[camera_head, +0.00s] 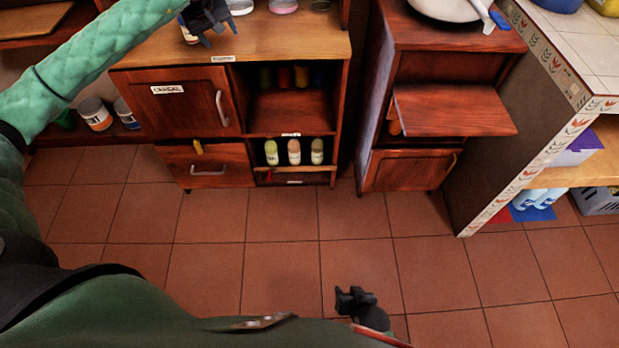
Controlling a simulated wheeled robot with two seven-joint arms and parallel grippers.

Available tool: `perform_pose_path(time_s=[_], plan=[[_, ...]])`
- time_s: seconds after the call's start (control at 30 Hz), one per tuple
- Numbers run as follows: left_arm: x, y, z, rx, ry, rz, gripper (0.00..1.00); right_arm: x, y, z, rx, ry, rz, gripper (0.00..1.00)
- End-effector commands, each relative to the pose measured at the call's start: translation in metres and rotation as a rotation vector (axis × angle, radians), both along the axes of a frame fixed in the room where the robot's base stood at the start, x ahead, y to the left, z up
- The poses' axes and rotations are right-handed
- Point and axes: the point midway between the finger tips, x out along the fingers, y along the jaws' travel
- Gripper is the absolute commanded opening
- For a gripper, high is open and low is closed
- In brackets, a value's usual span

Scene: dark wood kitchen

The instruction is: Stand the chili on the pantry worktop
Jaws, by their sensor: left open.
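The pantry worktop (290,38) is the wooden top of the cabinet at upper left, with a small unreadable label on its front edge. My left gripper (207,28) is open over the worktop's left part. A container (187,36) with a white and orange surface shows just beside its fingers, partly hidden; I cannot tell whether they touch. Several jars stand at the worktop's back, cut off by the picture's top edge. I cannot tell which item is the chili. My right gripper (352,297) is low over the floor tiles, far from the worktop; its finger gap is unclear.
Three bottles (294,152) stand in the cabinet's low shelf, with darker jars (283,77) above. Cans (95,113) stand on a shelf at left. A second cabinet (445,108) has a projecting board. A tiled counter (590,55) is at right. The floor (280,225) is clear.

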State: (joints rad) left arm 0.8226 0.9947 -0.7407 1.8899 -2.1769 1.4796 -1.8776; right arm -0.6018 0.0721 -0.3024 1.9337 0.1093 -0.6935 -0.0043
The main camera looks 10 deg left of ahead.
Motion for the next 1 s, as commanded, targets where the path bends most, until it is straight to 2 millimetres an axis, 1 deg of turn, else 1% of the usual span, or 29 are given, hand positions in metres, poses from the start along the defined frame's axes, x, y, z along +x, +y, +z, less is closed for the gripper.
perform_pose_path(time_s=[0.03,0.07,0.1,0.17,0.2,0.27,0.3,0.37,0.4,0.5,0.6,0.73,0.8,0.87,0.97,1.0], plan=[[-0.006,-0.032,-0.026,-0.111,0.027,-0.004,0.64,0.0,0.0,0.0,0.0,-0.001,0.0,0.36],[-0.009,-0.05,-0.038,-0.184,0.043,-0.001,0.64,0.001,0.0,0.0,0.0,-0.001,0.0,0.36],[-0.015,-0.074,-0.053,-0.28,0.067,0.009,0.64,0.001,0.0,0.001,0.0,-0.001,0.0,0.36],[-0.024,-0.109,-0.072,-0.427,0.108,0.031,0.64,0.001,0.0,0.001,0.001,-0.002,0.0,0.36],[-0.031,-0.132,-0.083,-0.525,0.138,0.051,0.64,0.001,0.0,0.001,0.001,-0.002,0.0,0.36],[-0.043,-0.164,-0.097,-0.671,0.192,0.088,0.64,0.001,0.0,0.001,0.001,-0.002,0.0,0.36],[-0.051,-0.184,-0.104,-0.767,0.231,0.118,0.64,0.001,0.0,0.001,0.001,-0.002,0.0,0.36],[-0.062,-0.212,-0.114,-0.91,0.294,0.171,0.64,0.001,0.0,0.001,0.001,-0.002,0.0,0.36],[-0.07,-0.23,-0.119,-1.005,0.342,0.209,0.64,0.001,0.0,0.001,0.001,-0.002,0.0,0.36],[-0.088,-0.267,-0.127,-1.236,0.466,0.325,0.64,0.0,0.0,0.001,0.0,-0.001,0.0,0.36],[-0.103,-0.297,-0.133,-1.457,0.606,0.464,0.64,-0.001,0.0,0.0,0.0,0.0,0.0,0.36],[-0.118,-0.323,-0.14,-1.729,0.804,0.678,0.64,-0.002,0.0,-0.001,0.0,0.003,0.0,0.36],[-0.124,-0.331,-0.145,-1.863,0.92,0.81,0.64,-0.003,0.0,-0.001,-0.001,0.004,0.0,0.36],[-0.128,-0.335,-0.152,-1.973,1.021,0.931,0.64,-0.004,0.0,-0.001,0.0,0.005,0.001,0.36],[-0.134,-0.337,-0.167,-2.142,1.194,1.153,0.64,-0.004,0.0,-0.001,0.0,0.005,0.001,0.36],[-0.137,-0.337,-0.175,-2.204,1.265,1.247,0.64,-0.004,0.0,-0.001,0.0,0.005,0.001,0.36]])
